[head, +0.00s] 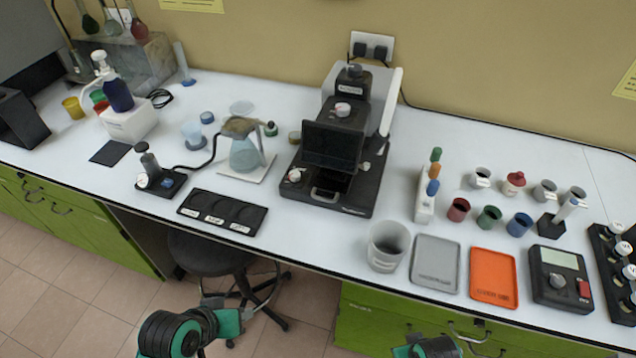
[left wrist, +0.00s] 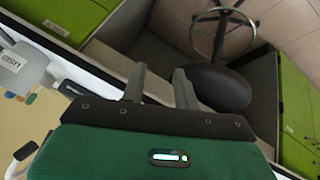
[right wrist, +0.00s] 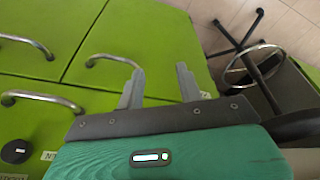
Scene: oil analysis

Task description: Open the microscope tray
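The microscope (head: 338,140) stands on the white bench at the middle back, a black and grey device with a dark screen. Its tray, with a metal handle (head: 326,196), is at the front of its base and looks closed. My left gripper (left wrist: 160,85) is open and empty in the left wrist view; its arm shows low in the head view. My right gripper (right wrist: 159,82) is open and empty, facing green cabinet drawers in the right wrist view. Both are in front of the bench, away from the microscope.
A black three-part mat (head: 222,212) lies left of the microscope. A grey cup (head: 386,250), a grey tray (head: 435,264) and an orange tray (head: 493,278) line the front right edge. A glass jug (head: 244,152) stands behind the mat. A stool (head: 205,248) is under the bench.

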